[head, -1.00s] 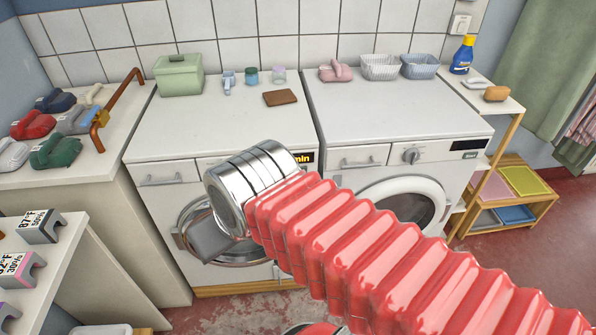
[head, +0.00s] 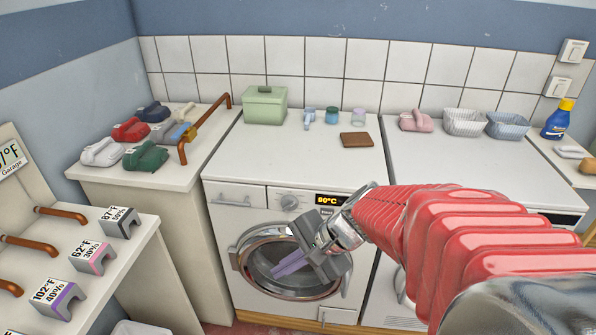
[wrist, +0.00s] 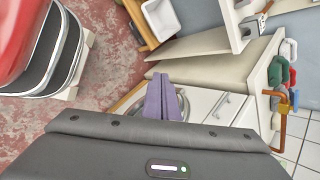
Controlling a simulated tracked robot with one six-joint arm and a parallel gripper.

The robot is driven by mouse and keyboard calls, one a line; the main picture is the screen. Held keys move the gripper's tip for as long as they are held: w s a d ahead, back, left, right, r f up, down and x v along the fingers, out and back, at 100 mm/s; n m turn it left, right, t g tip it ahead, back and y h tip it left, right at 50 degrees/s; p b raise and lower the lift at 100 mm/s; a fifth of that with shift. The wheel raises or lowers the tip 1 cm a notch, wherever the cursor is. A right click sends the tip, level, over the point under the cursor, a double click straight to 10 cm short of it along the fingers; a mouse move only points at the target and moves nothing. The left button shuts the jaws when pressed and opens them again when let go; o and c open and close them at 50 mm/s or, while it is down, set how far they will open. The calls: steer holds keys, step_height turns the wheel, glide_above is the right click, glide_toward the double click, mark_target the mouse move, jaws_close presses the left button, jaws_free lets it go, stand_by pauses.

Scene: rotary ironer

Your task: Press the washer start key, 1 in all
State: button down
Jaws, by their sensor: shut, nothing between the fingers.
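The left front-loading machine (head: 222,225) has a round chrome-rimmed door, a knob (head: 290,202) and a lit display (head: 330,199) reading 90°C. I cannot make out its start key; my arm covers the panel's right end. My gripper (head: 280,268) has purple fingers, shut with nothing between them. In the head view it overlaps the door; I cannot tell whether it touches. In the wrist view the fingers (wrist: 163,103) show before a white front with a handle.
A green box (head: 265,105), small jars, a brown sponge (head: 356,140), a pink iron-like object (head: 416,121) and baskets (head: 465,122) stand on the machines. At left are a counter with coloured irons (head: 130,129) and a shelf with labelled blocks (head: 118,221).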

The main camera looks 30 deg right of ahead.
steer(key=w+d+f+m+t, duration=0.3)
steer(key=d+m, duration=0.4)
steer(key=w+d+f+m+t, duration=0.2)
steer(key=w+d+f+m, duration=0.1)
steer(key=d+m, duration=0.3)
steer(key=s+d+f+m+t+h, duration=0.1)
steer(key=d+f+m+h, duration=0.1)
steer(key=d+m, duration=0.3)
steer(key=s+d+f+m+t+h, duration=0.1)
steer(key=d+f+m+h, duration=0.2)
steer(key=d, duration=0.6)
steer(key=shift+s+d+f+m+t, duration=0.3)
steer(key=shift+f+m, duration=0.15)
steer(key=shift+m, duration=0.75)
steer(key=shift+w, duration=0.1)
steer(key=w+d, duration=0.5)
steer(key=w, duration=0.2)
